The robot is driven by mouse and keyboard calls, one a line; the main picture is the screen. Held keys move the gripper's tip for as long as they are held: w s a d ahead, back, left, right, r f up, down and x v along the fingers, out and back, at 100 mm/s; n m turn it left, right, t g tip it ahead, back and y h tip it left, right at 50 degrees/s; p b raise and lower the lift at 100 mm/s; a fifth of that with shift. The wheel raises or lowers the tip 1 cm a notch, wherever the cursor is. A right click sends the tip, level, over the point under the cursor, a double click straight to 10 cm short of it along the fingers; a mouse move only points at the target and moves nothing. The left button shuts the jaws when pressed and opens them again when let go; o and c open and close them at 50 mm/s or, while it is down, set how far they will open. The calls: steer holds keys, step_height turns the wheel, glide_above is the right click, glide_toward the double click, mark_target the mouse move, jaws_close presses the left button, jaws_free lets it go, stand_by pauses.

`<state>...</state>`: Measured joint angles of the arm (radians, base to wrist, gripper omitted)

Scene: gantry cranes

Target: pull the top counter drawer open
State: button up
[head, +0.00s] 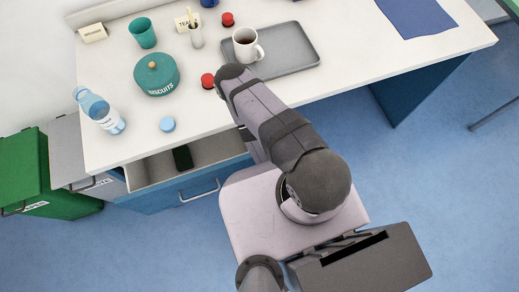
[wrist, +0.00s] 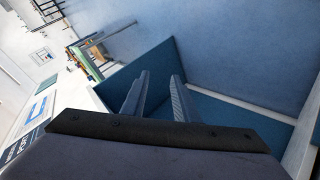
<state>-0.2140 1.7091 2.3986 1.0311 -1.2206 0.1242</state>
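The counter drawer (head: 170,196) stands pulled out below the left part of the counter. Its blue front has a silver bar handle (head: 200,191), and a dark flat object (head: 183,157) lies inside. The drawer's right end is partly hidden by my arm. My gripper is hidden behind the arm in the head view. In the wrist view my gripper (wrist: 161,76) has its two fingers apart, with nothing held between them. Blue panels show beyond the fingers; I cannot tell which part of the furniture they are. The handle is not seen between the fingers.
The white counter (head: 350,85) carries a biscuit tin (head: 157,78), a water bottle (head: 98,108), a green cup (head: 143,33), and a white mug (head: 246,45) on a grey tray (head: 285,55). Green (head: 30,170) and grey bins stand at left. Open floor (head: 450,180) lies at right.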

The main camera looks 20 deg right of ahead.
steer(key=a+f+m+g+y, duration=0.2)
steer(key=a+f+m+y, duration=0.2)
steer(key=a+f+m, duration=0.15)
step_height(320, 180, up, 17)
steer(key=m+t+y+p, duration=0.1)
steer(key=m+y+p, duration=0.3)
steer(key=m+y, duration=0.35)
glide_above(201, 195)
steer(key=s, duration=0.3)
steer(key=shift+t+h, duration=0.45)
steer(key=shift+t, duration=0.05)
steer(key=shift+w+a+f+b, duration=0.1)
steer(key=shift+w+f+b, duration=0.35)
steer(key=shift+f, duration=0.95)
steer(key=shift+w+d+f+b, duration=0.1)
steer(key=shift+w+f+b, duration=0.4)
steer(key=shift+f, duration=0.85)
steer(key=shift+w+a+f+b, duration=0.1)
steer(key=shift+w+f+b, duration=0.35)
steer(key=shift+f, duration=0.95)
